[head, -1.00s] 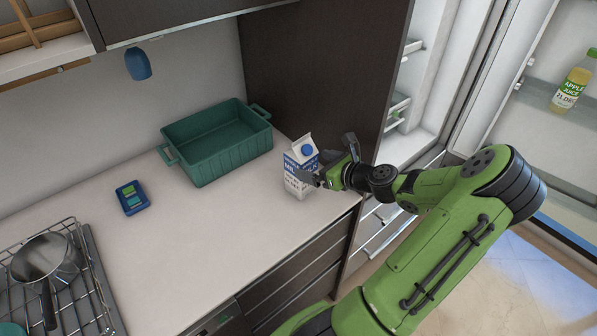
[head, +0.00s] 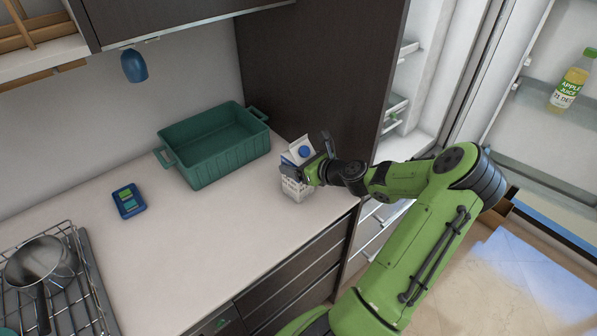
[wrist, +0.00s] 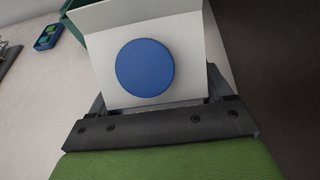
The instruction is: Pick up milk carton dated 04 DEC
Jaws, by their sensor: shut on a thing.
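A white and blue milk carton (head: 297,188) with a blue round cap stands upright near the right end of the counter, beside the dark tall panel. Its date is not readable, as my gripper covers much of its front. My gripper (head: 306,172) is shut on the carton's upper body, reaching in from the right. In the wrist view the carton's white sloped top (wrist: 108,78) and blue cap fill the middle, just beyond my gripper (wrist: 155,105). The carton's base appears to be on the counter, but I cannot tell whether it touches.
An empty green crate (head: 203,169) stands left of the carton. A blue device (head: 129,201) lies on the counter (head: 200,240). An open fridge with an apple juice bottle (head: 573,82) is at the right.

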